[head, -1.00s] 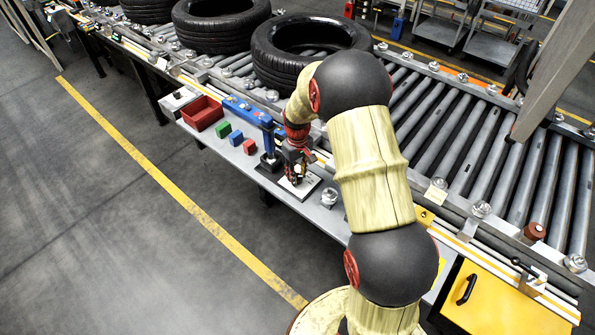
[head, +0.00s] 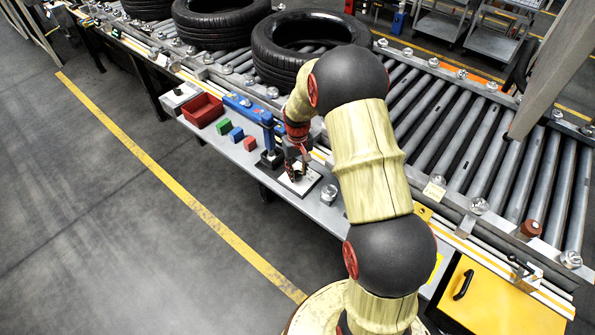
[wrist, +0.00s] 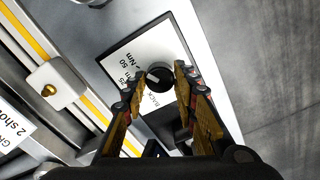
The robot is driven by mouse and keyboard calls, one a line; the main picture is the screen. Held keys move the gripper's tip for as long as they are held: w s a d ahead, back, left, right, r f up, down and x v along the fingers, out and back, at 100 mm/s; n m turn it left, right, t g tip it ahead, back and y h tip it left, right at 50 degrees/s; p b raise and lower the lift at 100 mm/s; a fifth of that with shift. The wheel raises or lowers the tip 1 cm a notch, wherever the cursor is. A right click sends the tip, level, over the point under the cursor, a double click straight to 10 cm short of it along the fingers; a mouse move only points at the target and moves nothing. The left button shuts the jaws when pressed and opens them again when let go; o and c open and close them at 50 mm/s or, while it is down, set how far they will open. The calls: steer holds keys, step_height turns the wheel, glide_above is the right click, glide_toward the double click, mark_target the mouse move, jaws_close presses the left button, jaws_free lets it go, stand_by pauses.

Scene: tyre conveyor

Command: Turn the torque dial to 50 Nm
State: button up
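The torque dial is a round black knob (wrist: 159,77) with a pale mark on its face. It sits on a white panel (wrist: 122,73) with a dark border, printed "25", "50 Nm" and "BACK"; part of the print is hidden. The panel (head: 312,186) also shows on the bench in the head view. My gripper (wrist: 155,78) is open, with one finger on each side of the knob; gaps show between the fingertips and the knob. I cannot tell exactly which value the mark points to. In the head view my gripper (head: 293,178) hangs over the panel, and the knob is hidden.
A metal knob (head: 329,195) is right of the panel. The roller conveyor with tyres (head: 300,45) runs behind.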

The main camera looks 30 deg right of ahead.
mark_target(297, 173)
steer(key=o, duration=0.4)
step_height(297, 173, up, 12)
stand_by(0.7)
stand_by(0.4)
